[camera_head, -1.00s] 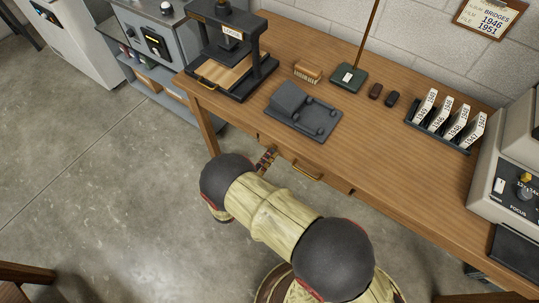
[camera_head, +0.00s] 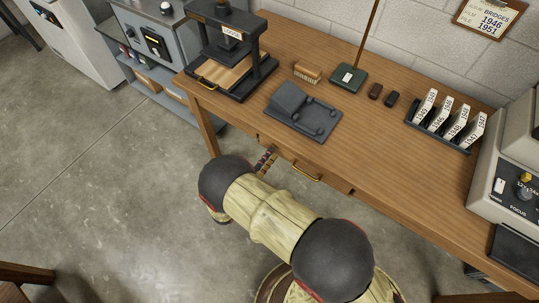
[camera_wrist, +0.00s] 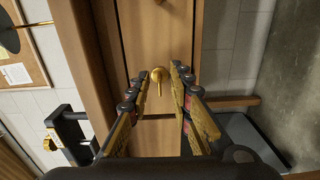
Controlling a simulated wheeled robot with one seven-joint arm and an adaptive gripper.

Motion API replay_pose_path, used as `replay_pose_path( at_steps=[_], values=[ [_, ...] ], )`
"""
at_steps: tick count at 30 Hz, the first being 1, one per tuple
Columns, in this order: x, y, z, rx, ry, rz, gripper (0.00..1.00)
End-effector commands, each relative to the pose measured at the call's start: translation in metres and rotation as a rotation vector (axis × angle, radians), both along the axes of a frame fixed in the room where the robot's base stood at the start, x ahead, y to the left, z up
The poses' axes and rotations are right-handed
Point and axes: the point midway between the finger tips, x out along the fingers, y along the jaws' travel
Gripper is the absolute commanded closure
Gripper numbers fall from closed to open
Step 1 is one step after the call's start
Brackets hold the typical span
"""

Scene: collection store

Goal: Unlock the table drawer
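The wooden table (camera_head: 385,143) has a drawer (camera_head: 330,181) in its front, with a brass pull (camera_head: 306,173). In the wrist view, the drawer front (camera_wrist: 158,25) carries a brass fitting with a round head (camera_wrist: 157,48) and a narrow stem pointing toward the bottom of the picture. My gripper (camera_wrist: 159,75) is open, its two fingers on either side of the stem with gaps visible. I cannot tell whether either fingertip touches it. In the head view, my gripper (camera_head: 266,158) is at the table's front edge, left of the pull. The drawer looks closed.
On the tabletop are a black press (camera_head: 230,50), a dark grey device (camera_head: 303,112), a brush (camera_head: 308,71) and a rack of numbered cards (camera_head: 443,130). A grey machine (camera_head: 515,175) stands at right. Open concrete floor (camera_head: 95,160) lies left of my arm.

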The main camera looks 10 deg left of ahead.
Motion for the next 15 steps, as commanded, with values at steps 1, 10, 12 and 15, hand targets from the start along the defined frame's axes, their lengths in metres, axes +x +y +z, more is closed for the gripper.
replay_pose_path(
  at_steps=[1, 10, 12, 15],
  values=[
    [-0.005, 0.004, 0.000, 0.000, 0.000, 0.004, 0.79],
    [-0.058, 0.026, 0.000, 0.000, 0.000, 0.006, 0.79],
    [-0.071, 0.031, 0.000, 0.000, 0.000, 0.005, 0.79],
    [-0.086, 0.037, 0.000, -0.001, 0.000, 0.004, 0.79]
  ],
)
